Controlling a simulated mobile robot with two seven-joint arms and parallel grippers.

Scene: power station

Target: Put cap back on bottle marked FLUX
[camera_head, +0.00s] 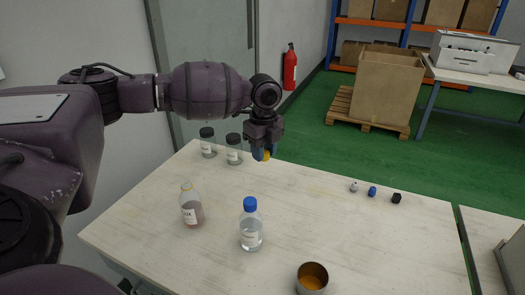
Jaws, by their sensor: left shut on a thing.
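A clear bottle (193,214) of pinkish liquid stands upright and uncapped at the left of the table, with an orange-yellow ring at its neck. Its white label is too small to read surely. My left gripper (263,155) is shut on a yellow cap (267,156), held above the far part of the table, to the right of and beyond this bottle. The fingers hide part of the cap. My right gripper is not in view.
A blue-capped clear bottle (251,229) stands near the table's middle. Two black-capped jars (233,154) stand at the back left. An orange-brown cup (312,279) is at the front. Small white (354,187), blue (372,191) and black (396,198) pieces lie at right.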

